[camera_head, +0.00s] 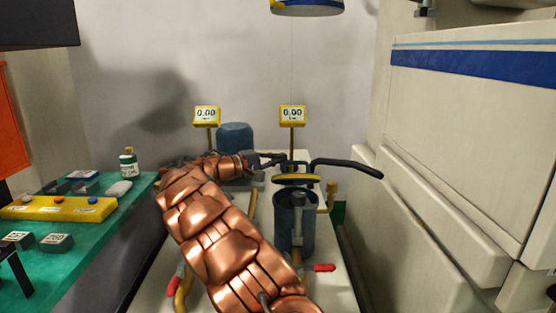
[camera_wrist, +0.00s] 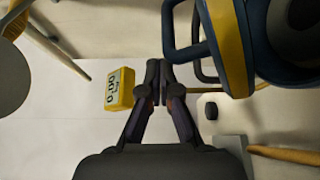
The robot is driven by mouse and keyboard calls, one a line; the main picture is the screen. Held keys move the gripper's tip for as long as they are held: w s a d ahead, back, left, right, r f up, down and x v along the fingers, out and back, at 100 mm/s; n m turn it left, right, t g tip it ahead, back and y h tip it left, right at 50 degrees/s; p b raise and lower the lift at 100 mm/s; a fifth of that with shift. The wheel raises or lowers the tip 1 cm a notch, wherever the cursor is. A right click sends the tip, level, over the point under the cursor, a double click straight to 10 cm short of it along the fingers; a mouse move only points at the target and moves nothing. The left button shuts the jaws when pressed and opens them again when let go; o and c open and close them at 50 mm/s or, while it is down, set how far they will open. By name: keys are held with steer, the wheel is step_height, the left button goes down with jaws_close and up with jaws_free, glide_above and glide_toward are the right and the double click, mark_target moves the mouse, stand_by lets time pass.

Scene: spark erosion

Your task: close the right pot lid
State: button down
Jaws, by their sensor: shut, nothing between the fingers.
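The right pot (camera_head: 308,230) is a blue-grey cylinder with a grey post showing at its mouth. Its lid (camera_head: 297,180), a dark disc with a yellow rim, is raised above the pot, with a gap below it. A long black handle (camera_head: 348,166) reaches right from near the lid. My gripper (camera_head: 276,160) is beside the lid, behind and to its left. In the wrist view my gripper (camera_wrist: 158,82) is shut and empty, left of the yellow-rimmed lid (camera_wrist: 230,45). I cannot tell whether it touches the dark handle loop there.
Two yellow readout signs stand behind, left (camera_head: 207,114) and right (camera_head: 292,113). The left pot (camera_head: 235,137) is partly hidden by my arm. A green bench (camera_head: 75,258) with small items lies left. A large cream machine (camera_head: 470,130) borders the right.

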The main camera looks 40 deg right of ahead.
steer(key=v, duration=1.2)
